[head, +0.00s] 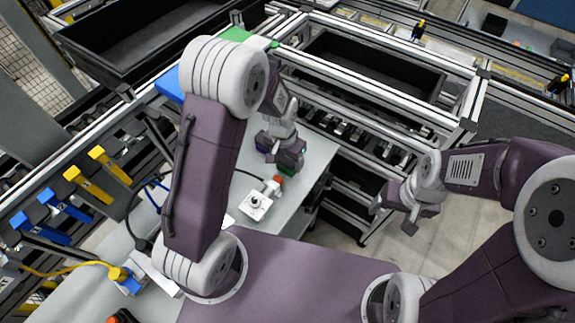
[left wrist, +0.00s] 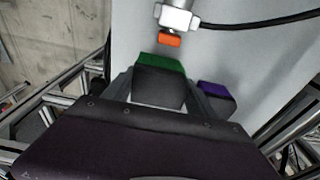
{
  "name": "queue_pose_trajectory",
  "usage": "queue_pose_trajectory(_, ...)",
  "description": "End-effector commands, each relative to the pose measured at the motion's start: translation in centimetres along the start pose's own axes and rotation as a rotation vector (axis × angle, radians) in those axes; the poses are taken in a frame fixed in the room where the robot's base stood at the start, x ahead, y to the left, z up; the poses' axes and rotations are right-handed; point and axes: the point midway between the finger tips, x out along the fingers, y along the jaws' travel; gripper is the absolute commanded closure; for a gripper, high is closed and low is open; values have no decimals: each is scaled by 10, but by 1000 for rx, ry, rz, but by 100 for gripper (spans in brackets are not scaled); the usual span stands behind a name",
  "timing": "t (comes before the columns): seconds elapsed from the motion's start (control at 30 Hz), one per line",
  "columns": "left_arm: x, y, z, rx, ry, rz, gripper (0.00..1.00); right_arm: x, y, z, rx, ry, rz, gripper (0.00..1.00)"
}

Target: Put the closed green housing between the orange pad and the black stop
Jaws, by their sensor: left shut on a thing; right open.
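The green housing (head: 287,171) has a green top and a dark face. In the left wrist view the green housing (left wrist: 161,66) sits between the two fingers of my left gripper (left wrist: 160,88), which is shut on it. In the head view my left gripper (head: 288,158) holds it over the grey table, close to the orange pad (head: 278,180). The orange pad (left wrist: 170,40) is on the end of a white fixture (head: 256,206), a short gap from the housing. I cannot make out the black stop. My right gripper (head: 408,212) is open and empty, out past the table's right side.
A purple block (head: 262,142) stands beside my left gripper; the purple block also shows in the left wrist view (left wrist: 216,97). A black cable (head: 240,172) runs to the white fixture. A metal frame rack (head: 380,60) with a dark bin stands behind.

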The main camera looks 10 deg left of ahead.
Motion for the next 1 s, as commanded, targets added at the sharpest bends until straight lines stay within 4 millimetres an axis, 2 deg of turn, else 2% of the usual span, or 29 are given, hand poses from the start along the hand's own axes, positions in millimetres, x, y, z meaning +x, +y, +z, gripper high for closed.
queue_pose_trajectory(0.2,34,1,5,-1,-4,1,81,-5,0,0,0,0,0,26)
queue_pose_trajectory(0.57,41,1,5,0,-1,0,81,-1,0,0,0,0,0,26)
queue_pose_trajectory(0.6,41,1,5,0,-1,0,32,-1,0,0,0,0,0,26)
queue_pose_trajectory(0.67,40,1,5,0,-1,0,15,-2,0,0,0,0,0,26)
queue_pose_trajectory(0.7,40,1,5,0,-1,0,13,-2,0,0,0,0,0,26)
queue_pose_trajectory(1.0,38,1,5,0,-1,0,13,-4,0,0,0,0,0,26)
